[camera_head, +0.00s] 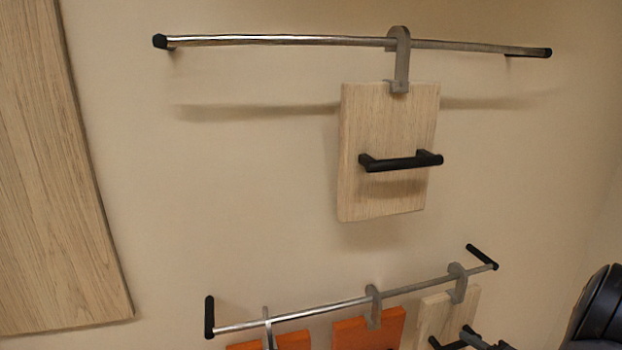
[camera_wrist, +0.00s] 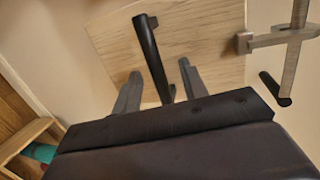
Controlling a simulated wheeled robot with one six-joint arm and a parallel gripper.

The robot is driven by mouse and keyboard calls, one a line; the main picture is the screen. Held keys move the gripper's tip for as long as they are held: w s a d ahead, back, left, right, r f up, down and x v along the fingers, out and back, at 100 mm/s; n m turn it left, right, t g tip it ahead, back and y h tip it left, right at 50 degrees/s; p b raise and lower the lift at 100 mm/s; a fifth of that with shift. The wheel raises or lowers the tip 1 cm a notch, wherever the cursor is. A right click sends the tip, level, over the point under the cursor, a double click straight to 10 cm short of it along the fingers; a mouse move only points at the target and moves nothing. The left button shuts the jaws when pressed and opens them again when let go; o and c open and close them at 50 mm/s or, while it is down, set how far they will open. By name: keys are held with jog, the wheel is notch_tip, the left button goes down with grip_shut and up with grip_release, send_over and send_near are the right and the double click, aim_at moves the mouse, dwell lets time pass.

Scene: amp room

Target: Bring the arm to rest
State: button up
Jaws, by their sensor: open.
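My gripper (camera_wrist: 157,72) shows in the wrist view with its two grey fingers apart. A black bar handle (camera_wrist: 151,55) on a light wood board (camera_wrist: 205,50) lies between the fingers, with a gap on each side. How deep the handle sits between the fingers is hard to tell. In the head view this looks like the light wood board (camera_head: 446,308) at the right end of the lower rail (camera_head: 335,310). Part of its dark handle shows at the bottom edge of that view. A dark rounded part of my arm (camera_head: 600,310) is at the lower right.
An upper rail (camera_head: 270,40) carries another light wood board (camera_head: 390,190) by a grey hook. Orange boards (camera_head: 365,330) hang on the lower rail beside the light one. A large wood panel (camera_head: 55,170) stands at left. A wooden shelf (camera_wrist: 22,138) shows in the wrist view.

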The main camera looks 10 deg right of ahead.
jog(key=w, duration=0.1)
jog(key=w+p, duration=0.1)
jog(key=w, duration=0.1)
jog(key=shift+a, duration=0.3)
jog(key=shift+r+p, duration=0.3)
jog(key=shift+p, duration=0.05)
jog(key=shift+r, duration=0.1)
